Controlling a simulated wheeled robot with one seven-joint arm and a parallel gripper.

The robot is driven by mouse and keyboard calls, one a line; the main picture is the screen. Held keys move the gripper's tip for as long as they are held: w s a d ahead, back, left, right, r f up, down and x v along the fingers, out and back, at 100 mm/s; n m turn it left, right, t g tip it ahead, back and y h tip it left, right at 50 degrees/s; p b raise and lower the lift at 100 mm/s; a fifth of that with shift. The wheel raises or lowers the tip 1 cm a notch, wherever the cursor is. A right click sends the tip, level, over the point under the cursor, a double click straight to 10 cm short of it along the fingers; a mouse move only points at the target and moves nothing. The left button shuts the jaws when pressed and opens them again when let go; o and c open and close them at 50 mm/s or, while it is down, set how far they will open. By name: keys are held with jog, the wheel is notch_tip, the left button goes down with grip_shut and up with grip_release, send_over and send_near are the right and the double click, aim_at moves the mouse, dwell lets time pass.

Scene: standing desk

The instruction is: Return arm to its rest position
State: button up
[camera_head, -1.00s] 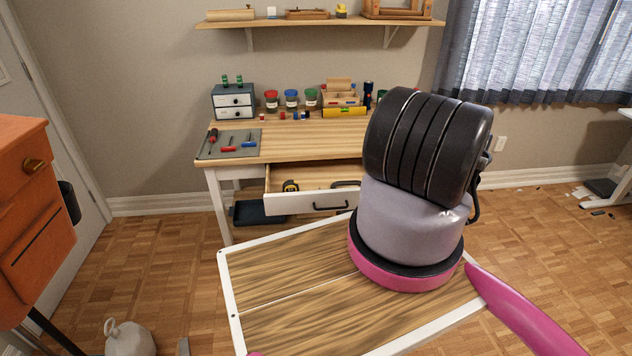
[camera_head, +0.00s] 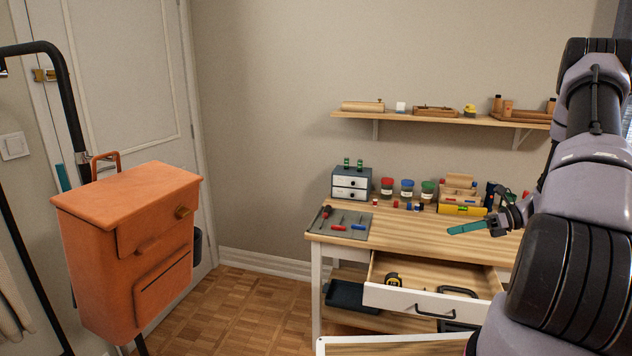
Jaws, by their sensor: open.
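My arm fills the right side of the head view, its grey links and black ribbed joints running from the lower right corner upward. My gripper (camera_head: 507,217) is small and dark in the picture, over the right part of the desk (camera_head: 410,240). It is open. A flat teal piece (camera_head: 467,228) shows just left of it; I cannot tell whether it belongs to the gripper or is apart from it. Part of the wrist is hidden behind the arm links.
The desk drawer (camera_head: 428,298) stands pulled out, a tape measure (camera_head: 393,279) inside. Paint jars (camera_head: 407,188), a small drawer box (camera_head: 351,184) and a tool mat (camera_head: 352,231) are on the desktop. An orange cabinet (camera_head: 130,245) stands at left. Floor between is clear.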

jog(key=s+a+r+n+g+h, duration=0.1)
jog(key=s+a+r+n+h, duration=0.2)
jog(key=r, duration=0.4)
jog(key=s+a+r+n+h, duration=0.1)
jog(key=a+r+n+h, duration=0.1)
jog(key=a+r+n, duration=0.4)
jog(key=s+a+r+n+g+h, duration=0.1)
jog(key=s+r+n+h, duration=0.15)
jog(key=r, duration=0.55)
jog(key=s+a+r+n+t+h, duration=0.4)
jog(key=s+r+n, duration=0.6)
jog(key=s+r, duration=0.3)
jog(key=s+a+t, duration=0.1)
jog(key=t, duration=0.1)
jog(key=shift+s+t, duration=0.3)
jog(key=shift+s, duration=0.1)
